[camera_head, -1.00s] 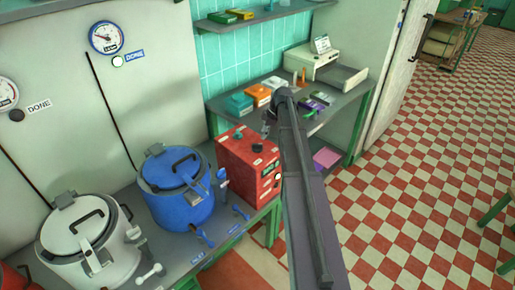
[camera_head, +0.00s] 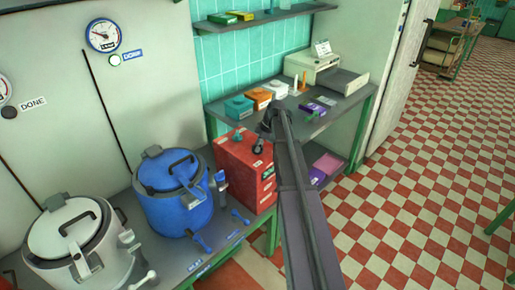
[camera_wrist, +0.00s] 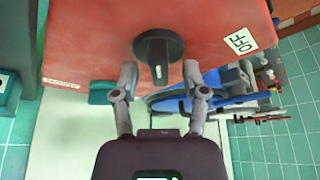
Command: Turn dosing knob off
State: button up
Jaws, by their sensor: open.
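A white OFF label (camera_wrist: 240,41) is to the right of the knob, and another label (camera_wrist: 61,83), too small to read, is at the left. My gripper (camera_wrist: 160,72) is open, with a fingertip on each side of the knob's lower part. I cannot tell whether they touch it.
A blue kettle (camera_head: 178,205) and a white kettle (camera_head: 75,240) stand on the counter left of the box. Several small coloured boxes, including an orange one (camera_head: 258,97), lie on the shelf table behind. Checkered floor (camera_head: 420,160) is free at the right.

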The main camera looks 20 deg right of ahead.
dwell(0.3)
grip_shut()
jog(key=shift+s+m, duration=0.1)
jog(key=shift+m, duration=0.3)
jog(key=m+t+h, duration=0.1)
jog(key=m, duration=0.2)
jog(key=shift+s+a, duration=0.1)
jog(key=m+t+h, duration=0.1)
jog(key=m, duration=0.3)
jog(key=shift+m, duration=0.3)
jog(key=m+h, duration=0.2)
jog(key=m, duration=0.2)
jog(key=shift+a, duration=0.1)
jog(key=m+h, duration=0.2)
jog(key=m, duration=0.3)
jog(key=shift+m, duration=0.4)
